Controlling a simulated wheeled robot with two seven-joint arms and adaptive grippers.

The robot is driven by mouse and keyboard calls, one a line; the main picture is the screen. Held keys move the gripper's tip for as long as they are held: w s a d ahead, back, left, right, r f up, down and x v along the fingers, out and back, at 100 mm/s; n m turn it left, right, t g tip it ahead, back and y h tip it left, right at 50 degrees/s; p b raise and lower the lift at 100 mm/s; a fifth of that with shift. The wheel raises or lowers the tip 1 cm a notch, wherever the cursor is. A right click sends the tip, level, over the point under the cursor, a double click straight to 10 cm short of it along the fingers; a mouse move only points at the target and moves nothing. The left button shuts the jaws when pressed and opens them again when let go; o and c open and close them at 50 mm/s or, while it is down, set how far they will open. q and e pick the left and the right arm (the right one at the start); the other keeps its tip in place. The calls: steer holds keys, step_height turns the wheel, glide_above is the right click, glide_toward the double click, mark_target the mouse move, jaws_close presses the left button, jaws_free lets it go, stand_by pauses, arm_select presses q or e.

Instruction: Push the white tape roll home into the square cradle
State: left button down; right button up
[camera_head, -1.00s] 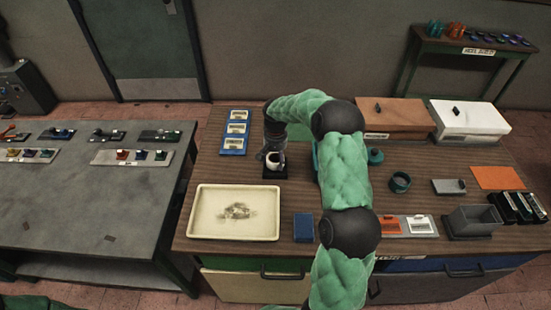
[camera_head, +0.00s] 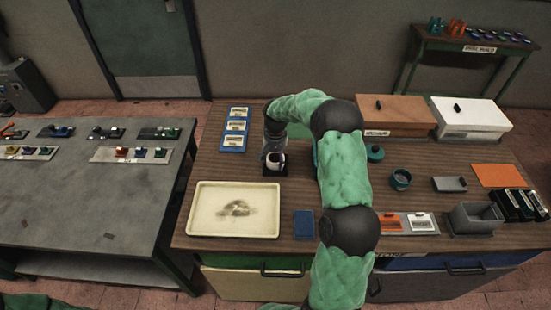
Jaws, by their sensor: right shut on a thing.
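The white tape roll (camera_head: 275,160) is at the dark square cradle (camera_head: 275,172) on the wooden bench, left of the bench's middle. My right gripper (camera_head: 275,153) reaches down over the roll from above and is shut on it. The fingers are small and dark here, so the exact grip is hard to see. The roll looks upright within the cradle's outline, but I cannot tell how deep it sits. My left gripper is not in view.
A cream tray (camera_head: 190,210) lies in front of the cradle, with a blue block (camera_head: 304,224) to its right. A blue card board (camera_head: 233,140) is at the left. My right arm hides the middle bench.

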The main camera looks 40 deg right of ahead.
steer(key=shift+f, duration=0.2)
stand_by(0.7)
steer(key=o, duration=1.2)
steer(key=shift+o, duration=0.2)
steer(key=shift+o, duration=0.5)
steer(key=shift+r, duration=0.2)
step_height(320, 180, up, 7)
steer(key=p, duration=0.4)
steer(key=shift+f, duration=0.15)
